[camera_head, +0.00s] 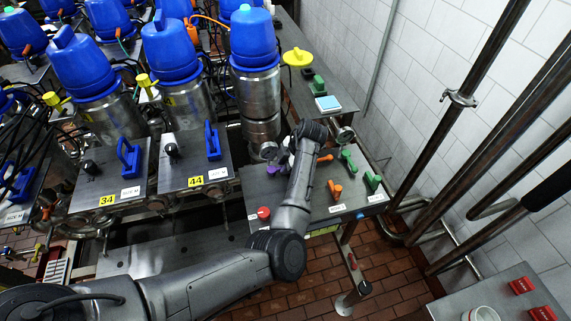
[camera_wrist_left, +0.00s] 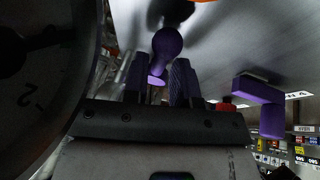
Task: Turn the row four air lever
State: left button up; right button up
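A lever panel (camera_head: 300,208) in the head view carries purple, orange and green levers; I cannot read which is the row four air lever. A purple lever (camera_head: 272,169) shows beside my left gripper (camera_head: 285,158), which is partly hidden by my own arm. In the left wrist view, my left gripper (camera_wrist_left: 158,82) has its two dark fingers apart. A purple round knob (camera_wrist_left: 167,42) is at the fingertips, in line with the gap; contact is unclear. A purple block-shaped lever (camera_wrist_left: 262,103) is to the right. My right gripper is not in view.
An orange lever (camera_head: 335,190), a green lever (camera_head: 373,182) and a red knob (camera_head: 264,213) are on the panel. A round gauge (camera_wrist_left: 35,70) fills the wrist view's left side. Plates with blue handles (camera_head: 212,142) stand left; pipes (camera_head: 455,130) line the right wall.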

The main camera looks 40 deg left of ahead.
pick_arm(q)
grip_shut()
dwell(0.5)
